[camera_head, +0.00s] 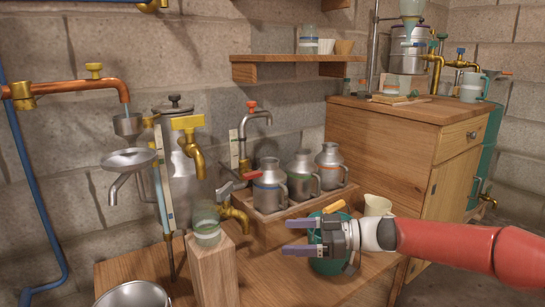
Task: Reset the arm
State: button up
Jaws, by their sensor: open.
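My gripper (292,237) is at the lower middle of the head view. Its two purple fingers point left and are parted, with nothing between them. My red arm reaches in from the right edge. The gripper is in front of a green container (328,266) and hides part of it; I cannot tell whether they touch. A cream cup (377,205) stands just behind my wrist.
Several metal cans stand in a wooden crate (285,212) behind the gripper. A glass jar (206,222) stands on a wooden post (212,272) to the left, near brass taps. A metal bowl (133,294) is at lower left. A wooden cabinet (385,140) stands behind right.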

jog(key=s+a+f+m+g+h, duration=0.2)
jog(key=s+a+f+h, duration=0.3)
jog(key=f, duration=0.3)
jog(key=s+d+f+m+h, duration=0.3)
jog(key=s+f+m+h, duration=0.1)
jog(key=s+h, duration=0.35)
jog(key=s+d+r+m+t+h, duration=0.45)
jog(key=s+d+r+m, duration=0.35)
jog(key=s+d+m, duration=0.4)
notch_tip(320, 180, up, 12)
jog(key=n+t+p, duration=0.1)
jog(key=p, duration=1.1)
jog(key=shift+s+a+n, duration=0.35)
jog(key=shift+s+n, duration=0.05)
jog(key=shift+s, duration=0.05)
